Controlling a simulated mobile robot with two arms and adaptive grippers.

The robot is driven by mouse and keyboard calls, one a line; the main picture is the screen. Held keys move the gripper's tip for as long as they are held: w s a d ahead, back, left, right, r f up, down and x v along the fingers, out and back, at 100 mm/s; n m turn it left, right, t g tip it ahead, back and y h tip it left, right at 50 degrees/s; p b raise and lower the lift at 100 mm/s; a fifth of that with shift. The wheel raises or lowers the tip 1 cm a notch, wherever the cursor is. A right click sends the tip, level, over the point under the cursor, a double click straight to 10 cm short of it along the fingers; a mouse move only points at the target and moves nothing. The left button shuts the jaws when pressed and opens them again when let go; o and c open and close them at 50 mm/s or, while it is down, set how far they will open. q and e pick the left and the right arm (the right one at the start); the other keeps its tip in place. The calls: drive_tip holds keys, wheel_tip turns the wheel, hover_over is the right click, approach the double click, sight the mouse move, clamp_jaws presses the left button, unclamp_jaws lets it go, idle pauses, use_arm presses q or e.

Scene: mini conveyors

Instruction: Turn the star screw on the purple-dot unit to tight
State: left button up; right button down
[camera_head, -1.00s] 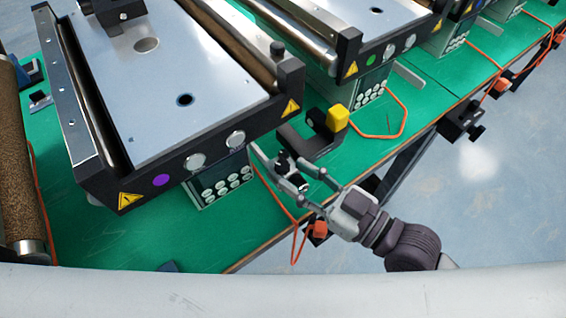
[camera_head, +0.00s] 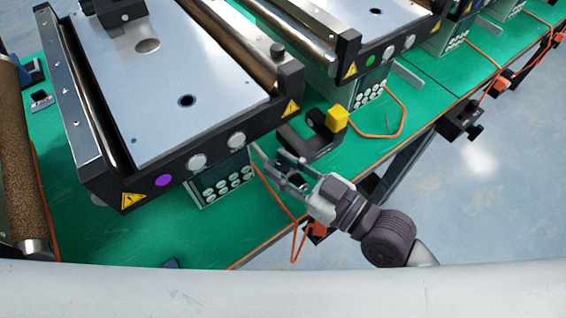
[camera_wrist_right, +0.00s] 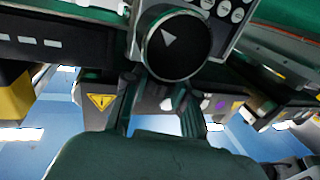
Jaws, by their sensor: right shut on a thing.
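The purple-dot unit (camera_head: 150,170) is the large black-framed conveyor at the left in the head view. Its purple dot (camera_head: 163,181) is on the front side, near a warning label. My right gripper (camera_head: 280,167) is at its right front corner, above the bench edge, with its fingers close together. My left gripper is not in view.
A black bracket with a yellow block (camera_head: 337,118) stands just beyond my right gripper. A button panel (camera_head: 225,180) sits below the unit. An orange cable (camera_head: 297,235) hangs at the bench edge. A green-dot unit (camera_head: 370,60) stands to the right. Open floor lies at the lower right.

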drive_tip(key=m+t+h+p, duration=0.1)
drive_tip(key=t+h+p, duration=0.1)
drive_tip(key=p, duration=0.1)
drive_tip(key=m+t+h+p, duration=0.1)
drive_tip(key=m+p, duration=0.1)
drive_tip(key=p, duration=0.1)
drive_tip(key=shift+r+m+t+h+p, duration=0.3)
drive_tip(key=shift+r+t+h, duration=0.05)
drive_tip(key=shift+t+h, duration=0.05)
drive_tip(key=shift+f+m+t+h+p, duration=0.2)
drive_tip(key=shift+m+t+h+p, duration=0.35)
drive_tip(key=shift+h, duration=0.45)
drive_tip(key=shift+f, duration=0.1)
drive_tip(key=c, duration=1.2)
unclamp_jaws()
drive_tip(key=shift+s, duration=0.1)
drive_tip(key=v, duration=1.2)
